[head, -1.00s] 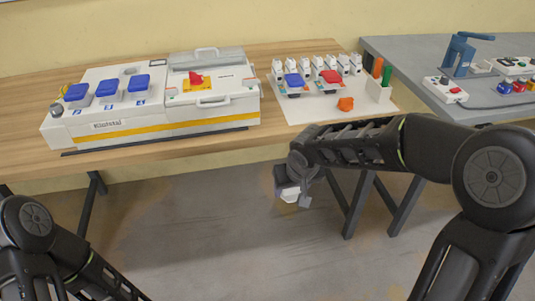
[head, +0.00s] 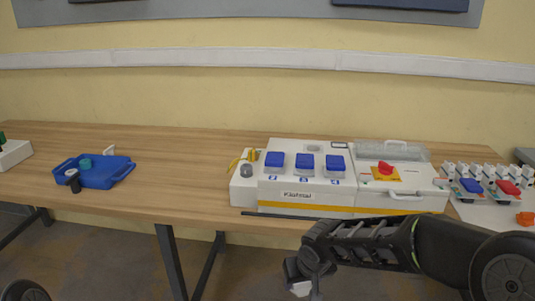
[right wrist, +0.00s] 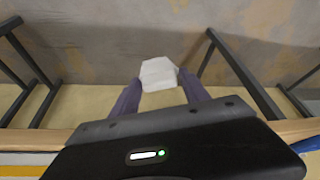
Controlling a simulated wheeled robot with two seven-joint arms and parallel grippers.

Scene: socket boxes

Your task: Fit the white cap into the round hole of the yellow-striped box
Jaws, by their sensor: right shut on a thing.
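The yellow-striped box (head: 300,196) stands on the wooden table, right of the middle in the head view. It is white, with blue covers on top and a red switch on a yellow plate; I cannot make out its round hole. My right gripper (head: 303,284) is in front of the table edge, below the box and apart from it. It is shut on the white cap (head: 301,289), which shows clearly between the fingers in the right wrist view (right wrist: 158,73). My left gripper is not in view; only a bit of my left arm shows at the bottom left.
A blue tray (head: 104,174) with a teal round piece (head: 86,163) lies on the left of the table. A dark cylinder with a light top (head: 73,181) is by its near edge. A board with blue and red sockets (head: 487,200) is at the right. The table between tray and box is clear.

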